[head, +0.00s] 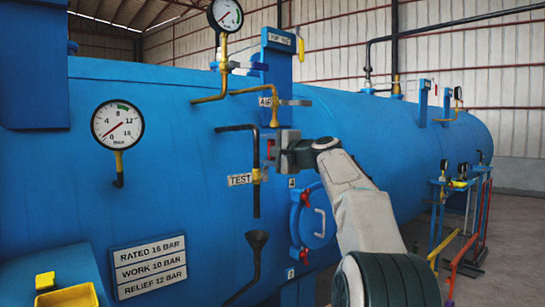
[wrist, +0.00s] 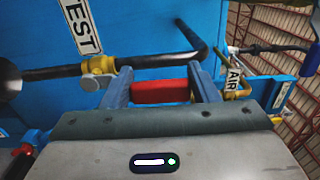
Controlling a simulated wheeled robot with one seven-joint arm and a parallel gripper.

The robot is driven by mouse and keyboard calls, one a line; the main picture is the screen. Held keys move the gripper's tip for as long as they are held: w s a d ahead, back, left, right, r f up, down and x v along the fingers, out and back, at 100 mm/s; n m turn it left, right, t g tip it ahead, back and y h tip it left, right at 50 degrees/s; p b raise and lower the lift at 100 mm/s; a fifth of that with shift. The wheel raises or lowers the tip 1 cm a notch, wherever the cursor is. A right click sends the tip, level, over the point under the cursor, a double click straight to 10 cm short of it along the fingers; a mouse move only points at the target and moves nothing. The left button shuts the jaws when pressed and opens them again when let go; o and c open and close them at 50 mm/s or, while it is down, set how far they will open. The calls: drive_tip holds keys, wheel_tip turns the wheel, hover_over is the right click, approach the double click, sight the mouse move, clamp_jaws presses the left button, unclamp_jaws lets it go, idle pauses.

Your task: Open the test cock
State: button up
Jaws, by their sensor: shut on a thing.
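The test cock is a yellow valve body (head: 257,176) on a black vertical pipe, beside the TEST label (head: 240,180). In the wrist view the yellow body (wrist: 98,66) is just left of my fingers. My gripper (head: 271,147) is at the pipe, a little above the yellow body. In the wrist view my gripper (wrist: 162,88) has its two fingers on either end of a red handle piece (wrist: 160,91), shut on it. The red piece lies alongside the black pipe. Its joint to the yellow body is hidden behind a finger.
The AIR label (head: 266,102) and a yellow pipe are just above my gripper. A blue round hatch (head: 316,215) with red fittings is below right. A black funnel (head: 257,240) is below the pipe. A pressure gauge (head: 117,125) is at the left.

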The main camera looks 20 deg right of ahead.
drive_tip(key=shift+a, duration=0.1)
idle(0.5)
drive_tip(key=o, duration=1.1)
drive_tip(key=b+v, duration=0.4)
drive_tip(key=v, duration=1)
drive_tip(key=shift+a, duration=0.1)
drive_tip(key=shift+w, duration=0.1)
